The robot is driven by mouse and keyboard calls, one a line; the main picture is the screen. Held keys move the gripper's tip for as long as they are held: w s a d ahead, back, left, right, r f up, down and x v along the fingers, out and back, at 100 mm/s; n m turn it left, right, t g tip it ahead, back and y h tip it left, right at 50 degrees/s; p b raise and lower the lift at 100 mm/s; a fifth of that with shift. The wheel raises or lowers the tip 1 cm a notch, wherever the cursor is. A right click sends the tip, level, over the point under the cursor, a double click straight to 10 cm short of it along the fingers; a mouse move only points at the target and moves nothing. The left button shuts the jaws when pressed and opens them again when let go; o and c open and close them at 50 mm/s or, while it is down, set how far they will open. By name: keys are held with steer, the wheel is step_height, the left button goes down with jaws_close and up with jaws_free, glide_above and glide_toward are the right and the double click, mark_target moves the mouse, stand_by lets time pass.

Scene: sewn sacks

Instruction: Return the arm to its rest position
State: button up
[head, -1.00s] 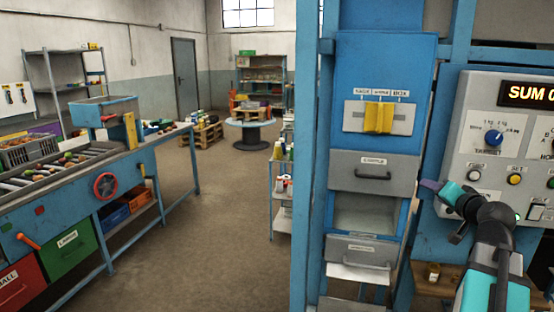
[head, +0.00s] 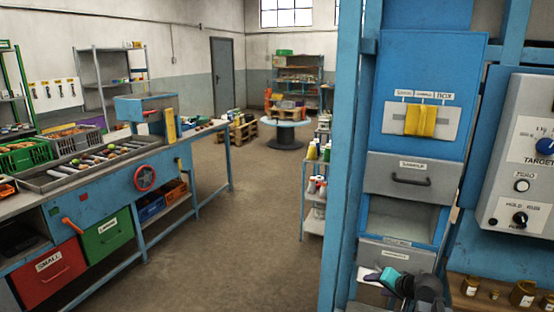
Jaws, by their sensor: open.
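My gripper (head: 374,277) shows at the bottom of the head view, low in front of the lower drawer of the blue cabinet (head: 432,75). Its jaws are open and I see nothing between them. The teal and black end of my arm runs off the bottom edge, so most of the arm is hidden. I cannot tell whether the gripper touches the drawer front or is apart from it.
A grey control box (head: 520,150) hangs at the right, above a wooden shelf with several small brown jars (head: 522,293). A blue post (head: 345,160) stands left of the cabinet. A sorting bench (head: 110,185) is at the left. The floor (head: 250,240) between is clear.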

steer(key=s+a+f+n+g, duration=0.1)
steer(key=s+a+f+g, duration=0.2)
steer(key=s+a+f, duration=0.45)
steer(key=s+a+f+n+g+y, duration=0.15)
steer(key=s+a+f, duration=0.3)
steer(key=f, duration=0.65)
steer(key=s+a+f+n+g, duration=0.1)
steer(key=s+a+f+g, duration=0.2)
steer(key=s+a+f, duration=0.5)
steer(key=s+a+f+n+g+h, duration=0.15)
steer(key=s+f+g, duration=0.35)
steer(key=s+f, duration=0.7)
steer(key=s+d+n+g+h, duration=0.1)
steer(key=s+d, duration=0.3)
steer(key=s, duration=0.6)
steer(key=shift+s+d+r+n+g+h, duration=0.25)
steer(key=shift+s+n+g+h, duration=0.15)
steer(key=shift+g+h, duration=0.35)
